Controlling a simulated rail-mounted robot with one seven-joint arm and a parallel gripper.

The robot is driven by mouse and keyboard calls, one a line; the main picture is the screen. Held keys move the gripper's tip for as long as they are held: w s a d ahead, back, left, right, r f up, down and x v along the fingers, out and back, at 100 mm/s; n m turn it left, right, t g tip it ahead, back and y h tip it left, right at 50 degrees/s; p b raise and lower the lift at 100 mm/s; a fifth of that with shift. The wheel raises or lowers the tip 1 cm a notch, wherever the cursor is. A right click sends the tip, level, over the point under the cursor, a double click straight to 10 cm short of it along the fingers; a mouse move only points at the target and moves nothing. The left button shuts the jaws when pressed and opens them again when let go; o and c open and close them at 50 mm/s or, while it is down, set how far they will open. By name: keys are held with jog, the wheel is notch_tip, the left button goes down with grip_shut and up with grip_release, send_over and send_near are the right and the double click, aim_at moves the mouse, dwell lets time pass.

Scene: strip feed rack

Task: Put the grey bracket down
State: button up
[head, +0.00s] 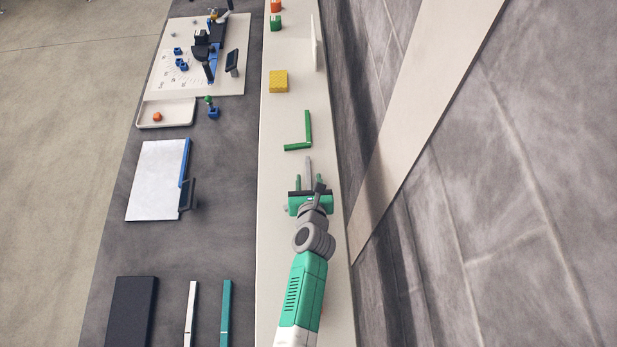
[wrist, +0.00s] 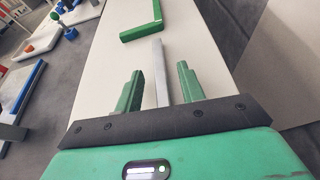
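The grey bracket (head: 308,168) shows as a straight grey bar on or just above the pale shelf. In the wrist view, the bar (wrist: 160,70) runs away from me between the two green fingers, and its near end is hidden behind the dark palm edge. My gripper (head: 311,182) is above the shelf with its fingers apart. In the wrist view, the gripper (wrist: 159,85) shows a gap on each side of the bar, and neither finger visibly touches it. I cannot tell whether the bar fully rests on the shelf.
A green L-shaped bracket (head: 306,130) lies just beyond the grey one on the pale shelf (head: 275,225). A yellow block (head: 278,81) stands farther along. A wall rises on the right. On the left, the dark table holds a white board (head: 155,180) and a tray (head: 180,113).

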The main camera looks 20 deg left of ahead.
aim_at(309, 183)
jog(key=shift+w+a+f, duration=0.15)
jog(key=shift+w+f, duration=0.05)
grip_shut()
jog(key=shift+r, duration=0.1)
jog(key=shift+r+p, duration=0.35)
notch_tip(309, 183, up, 4)
jog(key=shift+f+p, duration=0.2)
jog(key=shift+p, duration=1)
jog(key=s+d, duration=0.1)
jog(key=s, duration=0.4)
jog(key=s+d+p, duration=0.1)
jog(key=s, duration=0.4)
jog(key=s+p, duration=0.1)
jog(key=s, duration=0.5)
jog(key=shift+d+r, duration=0.35)
jog(key=shift+d, duration=0.05)
jog(key=shift+w, duration=0.15)
